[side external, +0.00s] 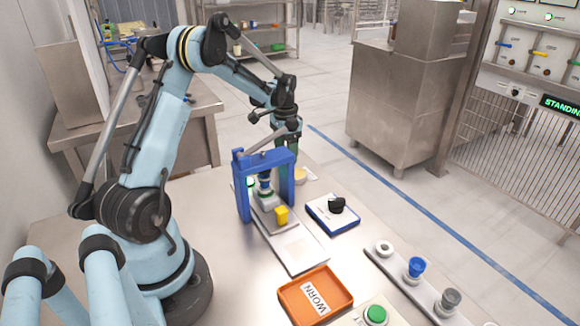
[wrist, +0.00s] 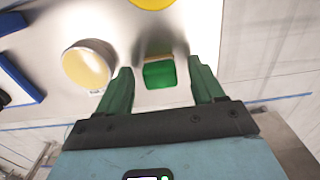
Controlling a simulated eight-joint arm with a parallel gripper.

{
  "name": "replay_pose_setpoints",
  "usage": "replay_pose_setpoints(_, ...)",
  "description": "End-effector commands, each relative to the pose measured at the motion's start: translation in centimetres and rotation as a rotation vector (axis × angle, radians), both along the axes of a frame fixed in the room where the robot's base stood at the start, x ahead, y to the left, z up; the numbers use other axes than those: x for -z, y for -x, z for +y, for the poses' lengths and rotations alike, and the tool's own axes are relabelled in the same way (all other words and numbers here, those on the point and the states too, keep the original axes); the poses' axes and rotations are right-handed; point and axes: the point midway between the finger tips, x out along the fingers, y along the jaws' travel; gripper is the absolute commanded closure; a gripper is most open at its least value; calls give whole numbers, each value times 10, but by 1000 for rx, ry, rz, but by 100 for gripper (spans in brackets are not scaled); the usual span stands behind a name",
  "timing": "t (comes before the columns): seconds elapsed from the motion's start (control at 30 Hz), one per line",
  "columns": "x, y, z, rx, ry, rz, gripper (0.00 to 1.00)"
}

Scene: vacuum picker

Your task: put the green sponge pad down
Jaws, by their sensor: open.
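The green sponge pad (wrist: 159,73) shows in the wrist view between the two green fingers of my gripper (wrist: 161,88). A thin tan edge shows along its top. The fingers are spread wide, with a gap on each side of the pad. The pad appears to rest on the pale surface, though its exact contact is hard to tell. In the side view my gripper is low behind the blue frame (side external: 265,155), which partly hides it, and I cannot make out the pad there.
A cream round dish (wrist: 86,66) lies left of the pad. Under the blue frame, a yellow block (side external: 281,215) sits by a pale plate (side external: 296,249). A blue-rimmed tray (side external: 334,222) holds a black part. An orange WORN tray (side external: 288,306) and a cup rail (side external: 390,272) are nearer.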

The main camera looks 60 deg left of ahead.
Motion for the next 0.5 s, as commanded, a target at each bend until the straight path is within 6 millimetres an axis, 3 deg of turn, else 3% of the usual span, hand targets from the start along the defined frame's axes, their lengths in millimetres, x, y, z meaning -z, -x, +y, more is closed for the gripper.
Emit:
replay_pose_setpoints(0.3, -63, 0, 0, 0, 0, 0, 33)
replay_pose_setpoints(0.5, -95, 0, 0, 0, 0, 0, 33)
